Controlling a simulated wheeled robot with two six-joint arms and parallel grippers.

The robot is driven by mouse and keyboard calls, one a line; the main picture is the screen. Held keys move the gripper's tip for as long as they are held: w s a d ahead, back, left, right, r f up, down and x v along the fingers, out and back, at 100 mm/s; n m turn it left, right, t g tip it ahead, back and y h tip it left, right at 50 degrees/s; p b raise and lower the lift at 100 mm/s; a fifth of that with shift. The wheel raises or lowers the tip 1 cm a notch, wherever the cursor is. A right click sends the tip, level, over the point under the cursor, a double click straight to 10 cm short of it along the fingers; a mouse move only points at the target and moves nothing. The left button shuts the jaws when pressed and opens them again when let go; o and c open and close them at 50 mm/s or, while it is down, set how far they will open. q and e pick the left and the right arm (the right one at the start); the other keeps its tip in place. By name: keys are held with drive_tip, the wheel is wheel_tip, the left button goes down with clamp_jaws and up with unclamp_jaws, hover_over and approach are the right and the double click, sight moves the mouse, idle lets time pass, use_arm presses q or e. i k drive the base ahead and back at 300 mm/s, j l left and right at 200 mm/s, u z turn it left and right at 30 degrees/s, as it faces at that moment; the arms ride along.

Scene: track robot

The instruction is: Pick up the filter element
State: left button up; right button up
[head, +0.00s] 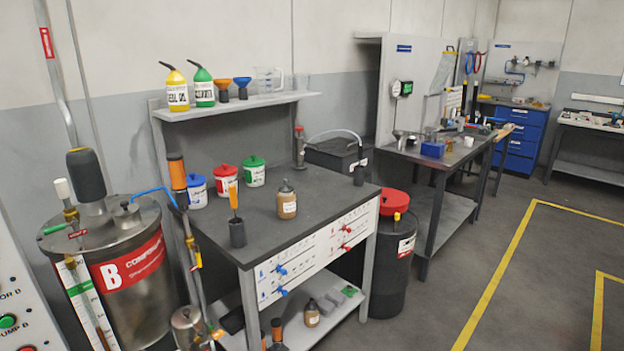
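I cannot pick out a filter element for certain in the head view. The near grey workbench (262,213) holds a brown jar (286,200), a black holder with an orange-handled tool (237,225), and blue-, red- and green-lidded tubs. The farther workbench (425,157) carries a blue box (432,149) and several small metal and dark parts, too small to name. Neither of my grippers shows in this view.
A steel drum (128,270) marked B, with pipes, stands at the left. A black bin with a red lid (393,204) stands between the benches. A blue drawer cabinet (519,140) is at the back. The grey floor with yellow lines (497,275) is clear at the right.

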sight(285, 190)
drive_tip(key=i+l+z, duration=0.1)
drive_tip(key=z, duration=0.3)
drive_tip(key=i+z, duration=0.1)
drive_tip(key=z, duration=0.3)
drive_tip(key=i+l+z, duration=0.1)
drive_tip(key=z, duration=0.35)
drive_tip(key=i, duration=0.95)
drive_tip(key=i+u, duration=0.1)
drive_tip(key=i, duration=0.85)
drive_tip(key=i+l, duration=0.15)
drive_tip(key=i, duration=0.8)
drive_tip(key=i+l+u, duration=0.1)
drive_tip(key=i, duration=0.85)
drive_tip(key=i+u, duration=0.2)
drive_tip(key=u, duration=1.75)
